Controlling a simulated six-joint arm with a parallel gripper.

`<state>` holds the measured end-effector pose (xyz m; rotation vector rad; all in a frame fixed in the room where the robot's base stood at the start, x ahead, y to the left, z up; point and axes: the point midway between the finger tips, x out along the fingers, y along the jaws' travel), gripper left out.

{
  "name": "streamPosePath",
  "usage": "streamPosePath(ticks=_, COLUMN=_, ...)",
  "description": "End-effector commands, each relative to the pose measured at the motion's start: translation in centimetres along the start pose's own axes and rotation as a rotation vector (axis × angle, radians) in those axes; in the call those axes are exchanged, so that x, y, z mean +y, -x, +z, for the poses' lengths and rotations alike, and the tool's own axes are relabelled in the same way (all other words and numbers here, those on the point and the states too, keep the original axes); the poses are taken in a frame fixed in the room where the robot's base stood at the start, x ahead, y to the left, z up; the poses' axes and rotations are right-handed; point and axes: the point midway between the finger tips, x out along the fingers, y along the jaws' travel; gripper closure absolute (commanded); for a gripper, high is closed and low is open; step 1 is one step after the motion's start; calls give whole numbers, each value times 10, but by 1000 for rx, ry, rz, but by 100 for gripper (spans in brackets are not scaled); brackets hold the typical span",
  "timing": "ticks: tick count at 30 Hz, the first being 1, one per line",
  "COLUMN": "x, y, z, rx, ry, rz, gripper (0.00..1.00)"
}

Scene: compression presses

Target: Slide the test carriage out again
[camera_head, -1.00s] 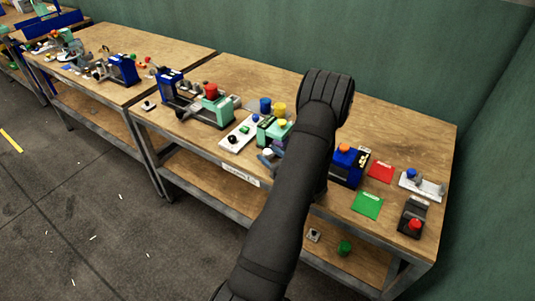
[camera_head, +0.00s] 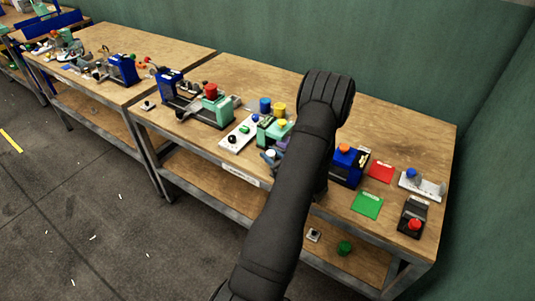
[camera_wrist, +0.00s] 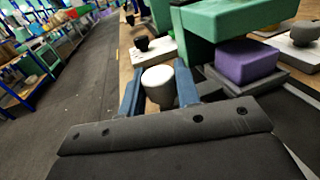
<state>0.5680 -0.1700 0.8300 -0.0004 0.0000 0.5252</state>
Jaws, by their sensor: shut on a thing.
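The test carriage (camera_wrist: 277,77) is a dark grey slide bearing a purple block (camera_wrist: 245,60). A white round knob (camera_wrist: 158,86) stands at its near end. The green press (camera_wrist: 210,15) rises over and beside the block; it also shows in the head view (camera_head: 272,131), partly behind my arm. My gripper (camera_wrist: 160,80) is shut on the white knob, with a blue finger on either side. In the head view the fingers and knob are small at the bench's front edge, left of my forearm. Where the carriage joins the knob is partly hidden by my gripper.
A white panel with a black knob (camera_head: 232,139) lies left of the press. A blue press with an orange button (camera_head: 343,149) stands right of my arm. Red (camera_head: 381,172) and green (camera_head: 366,206) mats lie further right.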

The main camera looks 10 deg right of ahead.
Motion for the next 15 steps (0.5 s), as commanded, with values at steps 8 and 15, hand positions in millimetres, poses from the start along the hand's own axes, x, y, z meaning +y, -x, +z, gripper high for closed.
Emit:
streamPosePath(ticks=8, x=-18, y=62, z=0, rx=0, ry=0, rz=-8, gripper=100)
streamPosePath(ticks=15, x=-27, y=98, z=0, rx=0, ry=0, rz=-5, gripper=100)
